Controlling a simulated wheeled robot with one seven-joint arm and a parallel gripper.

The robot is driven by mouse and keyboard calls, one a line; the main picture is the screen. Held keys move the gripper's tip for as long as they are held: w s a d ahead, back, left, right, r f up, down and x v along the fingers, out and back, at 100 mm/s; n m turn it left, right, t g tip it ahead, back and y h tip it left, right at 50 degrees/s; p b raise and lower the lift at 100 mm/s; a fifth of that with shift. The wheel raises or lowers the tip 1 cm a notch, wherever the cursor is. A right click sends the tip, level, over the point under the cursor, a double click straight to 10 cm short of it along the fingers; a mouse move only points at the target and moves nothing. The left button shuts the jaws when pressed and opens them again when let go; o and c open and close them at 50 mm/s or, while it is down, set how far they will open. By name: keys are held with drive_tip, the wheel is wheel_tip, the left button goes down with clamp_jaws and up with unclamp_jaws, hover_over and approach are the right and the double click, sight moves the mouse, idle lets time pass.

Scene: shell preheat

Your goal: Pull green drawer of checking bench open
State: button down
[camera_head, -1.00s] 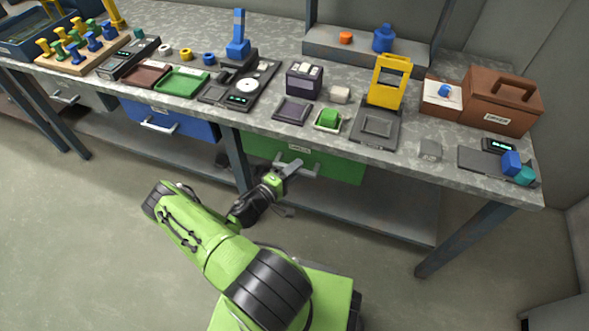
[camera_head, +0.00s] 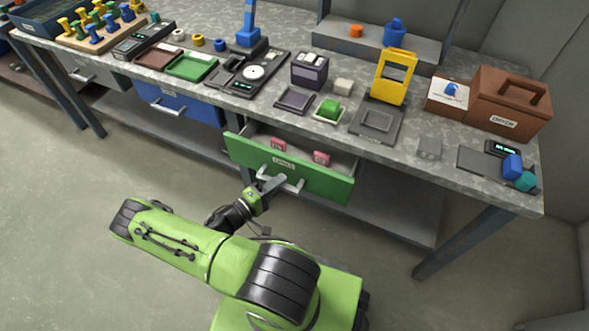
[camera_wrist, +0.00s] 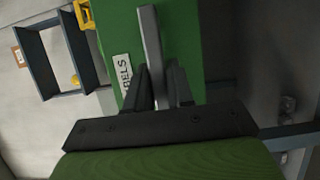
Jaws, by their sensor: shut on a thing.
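The green drawer (camera_head: 318,181) of the checking bench (camera_head: 262,117) stands partly open in the head view. Two small pink items (camera_head: 321,158) show inside it. A pale label is on its front, and a metal bar handle (camera_head: 291,184) sits below the label. My gripper (camera_head: 270,186) is at the left part of the handle and shut on it. In the wrist view, the dark fingers (camera_wrist: 160,85) close around the grey handle bar (camera_wrist: 151,50). The green front (camera_wrist: 184,45) and its label, partly hidden, lie behind it.
A closed blue drawer (camera_head: 176,103) is left of the green one, with a bench leg between them. The bench top holds trays, a brown toolbox (camera_head: 509,103) and a yellow frame (camera_head: 393,77). A lower shelf (camera_head: 390,217) runs beneath. The floor in front is clear.

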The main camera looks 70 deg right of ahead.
drive_tip(key=w+a, duration=0.1)
drive_tip(key=a, duration=0.9)
drive_tip(key=shift+a+p, duration=0.3)
drive_tip(key=shift+a, duration=0.1)
drive_tip(key=c, duration=1.1)
unclamp_jaws()
drive_tip(key=v, duration=1.5)
drive_tip(key=shift+w+a, duration=0.2)
drive_tip(key=shift+a, duration=0.15)
